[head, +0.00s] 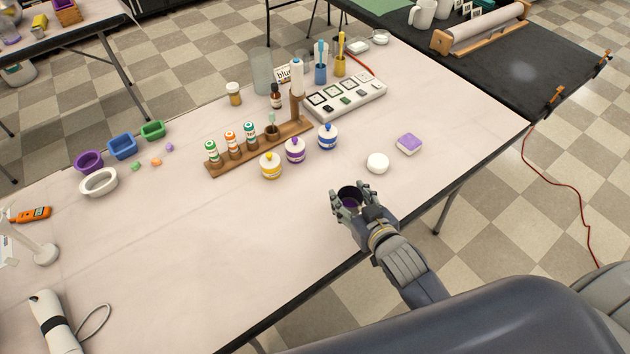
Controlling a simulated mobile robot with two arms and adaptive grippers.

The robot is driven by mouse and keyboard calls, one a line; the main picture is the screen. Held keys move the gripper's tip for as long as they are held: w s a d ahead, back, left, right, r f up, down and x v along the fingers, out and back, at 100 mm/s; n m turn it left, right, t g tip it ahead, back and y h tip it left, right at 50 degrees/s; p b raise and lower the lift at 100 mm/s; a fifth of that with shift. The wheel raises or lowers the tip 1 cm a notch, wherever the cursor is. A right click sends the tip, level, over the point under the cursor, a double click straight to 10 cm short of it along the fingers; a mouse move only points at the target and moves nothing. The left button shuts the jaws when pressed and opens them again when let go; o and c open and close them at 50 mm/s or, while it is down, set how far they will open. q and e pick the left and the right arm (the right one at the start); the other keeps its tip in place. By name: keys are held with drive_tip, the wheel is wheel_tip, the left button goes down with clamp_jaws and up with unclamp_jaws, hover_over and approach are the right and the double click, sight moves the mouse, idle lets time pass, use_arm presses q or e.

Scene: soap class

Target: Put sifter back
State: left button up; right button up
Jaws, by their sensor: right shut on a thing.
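My right gripper (352,203) is at the front edge of the table, shut on a small dark round cup-like thing (350,193) with purple inside. This may be the sifter, but its details are too small to tell. The fingers cover its sides. A wooden rack (215,168) stands upslope to the left, with several small bottles with coloured caps and a small dark holder (272,132) in it. Jars with yellow (270,166), purple (295,150) and blue (327,137) marks stand in front of the rack. My left gripper is not in view.
A white round piece (377,163) and a purple block (409,144) lie just beyond my right gripper. Coloured tubs (122,146) are at left. The front middle of the table is clear.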

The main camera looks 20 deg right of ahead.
drive_tip(key=w+a, duration=0.1)
drive_tip(key=w, duration=0.3)
drive_tip(key=w+a, duration=0.1)
drive_tip(key=w, duration=0.3)
drive_tip(key=w+a+f+p, duration=0.1)
drive_tip(key=w, duration=0.3)
drive_tip(key=shift+w+a+f, duration=0.1)
drive_tip(key=shift+a, duration=0.3)
drive_tip(key=shift+w+f, duration=0.1)
drive_tip(key=shift+w, duration=0.05)
drive_tip(key=shift+a+f, duration=0.1)
drive_tip(key=shift+f, duration=1.6)
drive_tip(key=shift+f, duration=0.1)
drive_tip(key=o, duration=1.1)
drive_tip(key=shift+c, duration=0.2)
